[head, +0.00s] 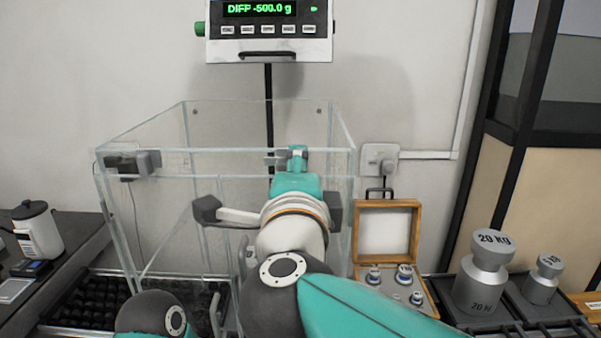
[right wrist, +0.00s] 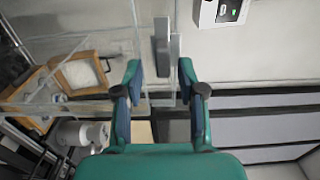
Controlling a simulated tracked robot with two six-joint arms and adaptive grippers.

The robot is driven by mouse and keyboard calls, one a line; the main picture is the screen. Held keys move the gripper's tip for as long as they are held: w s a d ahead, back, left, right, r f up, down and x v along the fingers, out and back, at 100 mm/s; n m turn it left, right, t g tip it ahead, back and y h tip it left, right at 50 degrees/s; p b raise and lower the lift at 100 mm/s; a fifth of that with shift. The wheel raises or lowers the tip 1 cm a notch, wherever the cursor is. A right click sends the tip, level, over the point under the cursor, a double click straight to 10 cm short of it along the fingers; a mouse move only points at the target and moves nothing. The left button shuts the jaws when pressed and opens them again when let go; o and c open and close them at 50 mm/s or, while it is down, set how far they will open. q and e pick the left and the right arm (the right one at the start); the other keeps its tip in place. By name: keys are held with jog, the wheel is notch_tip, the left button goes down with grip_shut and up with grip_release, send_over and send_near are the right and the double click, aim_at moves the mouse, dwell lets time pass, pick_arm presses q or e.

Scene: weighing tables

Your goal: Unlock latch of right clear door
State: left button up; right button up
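The clear box (head: 215,162) has transparent walls and stands in the middle of the head view. The grey latch of the right clear door (right wrist: 162,45) shows in the right wrist view as an upright bar by the clear panel's edge. In the head view only a grey part of this latch (head: 273,160) shows beside my gripper. My right gripper (head: 298,156) is at the box's upper edge. In the right wrist view its fingers (right wrist: 159,68) are apart, with the latch between and beyond them; contact is unclear. My left gripper is not in view.
Another grey latch (head: 132,163) is on the box's left side. A display (head: 268,30) reads DIFF -500.0 g. A wooden weight case (head: 413,235) stands open right of the box. Large 20 KG weights (head: 484,275) stand further right. A white wall socket (head: 379,160) is behind.

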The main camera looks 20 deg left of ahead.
jog(key=shift+s, duration=0.1)
jog(key=v, duration=1.2)
